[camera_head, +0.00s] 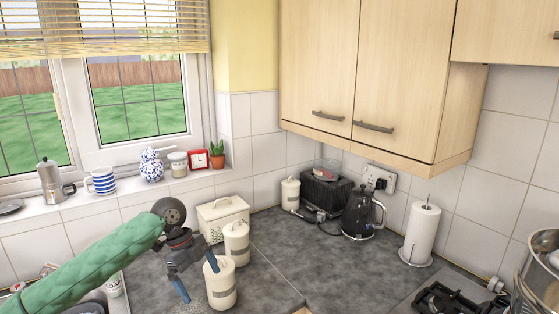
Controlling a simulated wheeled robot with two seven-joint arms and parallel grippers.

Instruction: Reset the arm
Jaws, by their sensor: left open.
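My left arm (85,263) comes in from the lower left in a green padded sleeve. My left gripper (196,275) is open, with its blue-tipped fingers spread apart and nothing visible between them. It is over the worktop at the left, in front of a cream canister (221,287). One finger overlaps the canister's edge in the picture; I cannot tell whether they touch. My right arm and gripper do not show.
A second canister (237,245) and a cream box (221,212) stand behind. A toaster (322,193), black kettle (359,216) and paper roll (422,235) line the back wall. The hob (452,303) is lower right. The middle worktop (310,262) is clear. Cupboards (372,80) hang above.

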